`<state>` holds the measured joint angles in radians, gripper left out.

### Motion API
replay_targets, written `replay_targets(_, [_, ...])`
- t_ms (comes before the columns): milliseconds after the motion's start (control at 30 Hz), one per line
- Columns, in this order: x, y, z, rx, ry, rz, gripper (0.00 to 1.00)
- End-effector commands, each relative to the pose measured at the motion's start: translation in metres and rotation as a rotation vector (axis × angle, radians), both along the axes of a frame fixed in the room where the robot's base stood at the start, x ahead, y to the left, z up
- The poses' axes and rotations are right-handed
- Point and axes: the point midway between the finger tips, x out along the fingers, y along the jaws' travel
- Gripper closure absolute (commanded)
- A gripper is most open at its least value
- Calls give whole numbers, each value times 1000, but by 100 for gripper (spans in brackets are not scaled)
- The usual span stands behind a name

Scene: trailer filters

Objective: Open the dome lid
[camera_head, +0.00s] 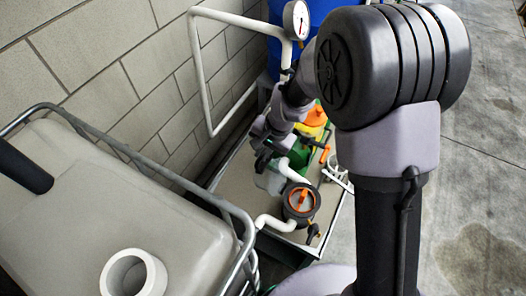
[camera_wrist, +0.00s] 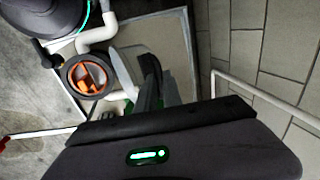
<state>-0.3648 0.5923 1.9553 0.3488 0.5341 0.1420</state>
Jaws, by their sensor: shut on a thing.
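A pale, rounded piece (camera_head: 270,181), which looks like the dome lid, sits on the trailer left of the round black filter housing. It also shows in the wrist view (camera_wrist: 127,62), partly hidden by a dark finger. My gripper (camera_head: 262,162) is at its upper edge, with the jaws shut on it. In the wrist view my gripper (camera_wrist: 150,78) reaches up from the dark wrist body. The exact contact and the lid's hinge are hidden, and I cannot tell whether the lid is raised.
The black filter housing with an orange handle (camera_head: 301,200) stands close by, joined to white pipes (camera_head: 275,222). A caged grey tank (camera_head: 120,205) is at left. A white pipe frame (camera_head: 200,75) and block wall (camera_head: 120,70) stand behind. Concrete floor is clear at right.

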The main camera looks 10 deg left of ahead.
Motion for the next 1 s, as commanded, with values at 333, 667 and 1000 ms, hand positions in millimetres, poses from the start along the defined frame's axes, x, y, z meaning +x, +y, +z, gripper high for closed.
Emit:
replay_targets(333, [0,0,0,0,1,0,100])
replay_targets(667, [0,0,0,-1,1,0,100])
replay_targets(1000, [-6,-20,6,0,0,-4,100])
